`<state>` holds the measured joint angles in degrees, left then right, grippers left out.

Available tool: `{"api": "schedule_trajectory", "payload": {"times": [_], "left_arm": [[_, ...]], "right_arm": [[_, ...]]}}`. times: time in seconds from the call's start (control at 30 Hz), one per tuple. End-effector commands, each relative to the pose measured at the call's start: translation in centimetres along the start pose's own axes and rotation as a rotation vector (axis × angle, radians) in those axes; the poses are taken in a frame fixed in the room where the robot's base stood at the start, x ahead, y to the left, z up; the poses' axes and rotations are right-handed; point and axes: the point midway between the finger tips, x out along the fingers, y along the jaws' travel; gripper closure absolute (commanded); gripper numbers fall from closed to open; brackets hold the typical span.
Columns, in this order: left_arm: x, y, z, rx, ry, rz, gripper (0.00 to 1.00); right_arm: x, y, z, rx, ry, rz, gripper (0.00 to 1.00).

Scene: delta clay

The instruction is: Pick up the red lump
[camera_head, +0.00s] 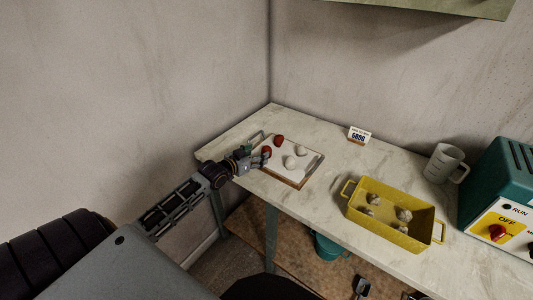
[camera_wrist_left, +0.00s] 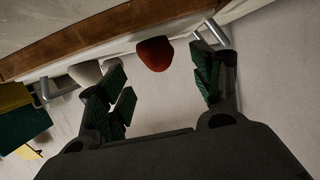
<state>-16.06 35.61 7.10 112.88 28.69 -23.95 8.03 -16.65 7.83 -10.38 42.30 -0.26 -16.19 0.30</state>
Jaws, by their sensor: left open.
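Two red lumps lie on the white tray (camera_head: 303,173): one at its back (camera_head: 279,140), and a nearer red lump (camera_head: 266,151) at its left side, right by my left gripper (camera_head: 261,158). That gripper is open. In the left wrist view a red lump (camera_wrist_left: 155,53) shows between and just beyond the open green-padded fingers, with clear space on both sides. The fingers do not visibly touch it. The fingers partly hide the nearer lump in the head view. My right gripper is not in view.
Two pale lumps (camera_head: 289,162) (camera_head: 301,150) lie on the tray close to the red ones. A yellow bin (camera_head: 393,235) with several pale lumps, a mug (camera_head: 445,163), a small sign (camera_head: 359,135) and a teal machine (camera_head: 504,190) stand farther right. The tabletop behind the tray is clear.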

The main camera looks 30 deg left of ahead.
Motion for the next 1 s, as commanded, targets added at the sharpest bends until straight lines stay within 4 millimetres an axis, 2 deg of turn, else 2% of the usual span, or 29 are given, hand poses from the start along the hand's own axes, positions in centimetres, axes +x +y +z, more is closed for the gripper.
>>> {"api": "schedule_trajectory", "payload": {"times": [0.23,0.6,1.0], "left_arm": [[1.6,0.2,0.1,-0.001,0.001,0.0,0.34],[4.1,0.4,0.1,0.0,0.0,0.0,0.34],[4.7,0.4,0.1,0.0,0.0,0.0,0.34]], "right_arm": [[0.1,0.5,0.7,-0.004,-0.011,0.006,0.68],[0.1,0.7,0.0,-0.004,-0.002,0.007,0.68],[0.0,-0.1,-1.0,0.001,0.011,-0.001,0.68]]}}
